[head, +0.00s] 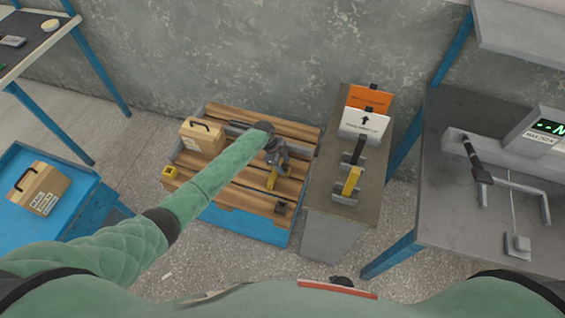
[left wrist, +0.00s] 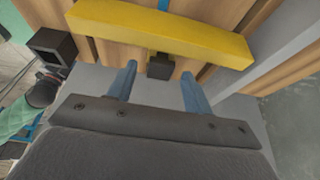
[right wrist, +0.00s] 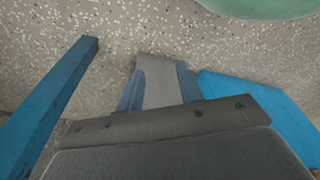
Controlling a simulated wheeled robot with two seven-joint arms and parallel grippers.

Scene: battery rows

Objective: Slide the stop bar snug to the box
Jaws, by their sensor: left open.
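The yellow stop bar (head: 272,178) lies across the right part of the slatted wooden pallet, partly hidden by my left gripper (head: 276,158). In the left wrist view the bar (left wrist: 165,33) runs across the top, with a small black knob (left wrist: 160,65) at its near side. My left gripper's fingers are open and spread to either side of the knob's line, holding nothing. The tan box (head: 203,137) with a black handle stands at the pallet's back left, with a wide gap from the bar.
A yellow corner block (head: 170,172) and a dark one (head: 281,207) sit on the pallet. A grey stand (head: 333,230) with signs and two handled bars is close on the right. Another box (head: 38,188) is on a blue cart (head: 88,205); a grey workbench (head: 440,205) stands far right.

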